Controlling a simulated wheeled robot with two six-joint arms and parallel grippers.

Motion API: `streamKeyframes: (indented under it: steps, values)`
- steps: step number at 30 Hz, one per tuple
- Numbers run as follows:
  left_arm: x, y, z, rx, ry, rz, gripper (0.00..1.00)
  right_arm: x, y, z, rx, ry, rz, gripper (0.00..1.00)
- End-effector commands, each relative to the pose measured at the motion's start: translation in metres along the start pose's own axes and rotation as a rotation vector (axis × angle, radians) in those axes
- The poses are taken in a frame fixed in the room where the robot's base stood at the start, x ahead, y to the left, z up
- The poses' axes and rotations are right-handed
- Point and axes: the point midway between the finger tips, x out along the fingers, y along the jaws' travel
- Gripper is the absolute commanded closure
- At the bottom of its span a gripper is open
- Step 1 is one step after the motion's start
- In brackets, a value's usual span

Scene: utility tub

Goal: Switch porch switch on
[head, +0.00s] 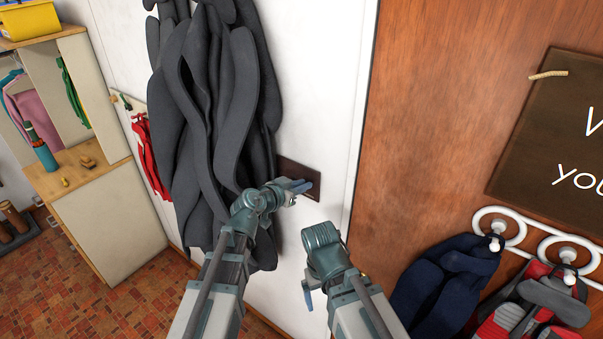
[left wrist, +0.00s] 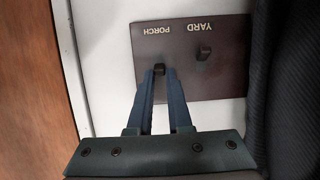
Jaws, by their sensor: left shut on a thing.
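A dark brown switch plate (head: 316,178) is on the white wall right of the hanging grey coat. In the left wrist view the plate (left wrist: 205,84) shows upside-down PORCH and YARD labels. The porch switch (left wrist: 158,69) is a small dark lever between the tips of my left gripper (left wrist: 159,74), which is shut on it. The yard switch (left wrist: 203,52) stands beside it, nearer its label. In the head view my left gripper (head: 308,186) is at the plate and covers the levers. My right gripper (head: 307,291) is lower, away from the plate; its jaw opening cannot be made out.
Dark grey coats (head: 208,130) hang close to the left of the plate. A wooden cabinet (head: 110,225) stands at the left.

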Motion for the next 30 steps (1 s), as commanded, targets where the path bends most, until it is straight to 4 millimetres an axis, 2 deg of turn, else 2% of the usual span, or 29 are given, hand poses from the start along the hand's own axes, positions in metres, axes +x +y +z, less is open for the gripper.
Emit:
streamKeyframes:
  steps: [1, 9, 26, 27, 30]
  values:
    - [-0.003, -0.001, -0.007, 0.001, -0.023, -0.003, 1.0, -0.013, 0.001, 0.001, 0.004, 0.0, -0.001, 0.05]
    - [-0.002, -0.001, -0.007, 0.0, -0.111, -0.003, 1.0, -0.029, 0.002, 0.002, 0.018, -0.001, -0.002, 0.05]
    - [-0.001, -0.001, -0.005, 0.001, -0.135, -0.002, 1.0, -0.032, 0.002, 0.002, 0.022, -0.001, -0.002, 0.05]
    - [-0.001, -0.001, -0.005, 0.001, -0.135, -0.002, 0.76, -0.032, 0.002, 0.002, 0.022, -0.001, -0.002, 0.05]
    - [-0.001, -0.001, -0.005, 0.001, -0.135, -0.001, 0.57, -0.032, 0.002, 0.002, 0.021, -0.001, -0.002, 0.05]
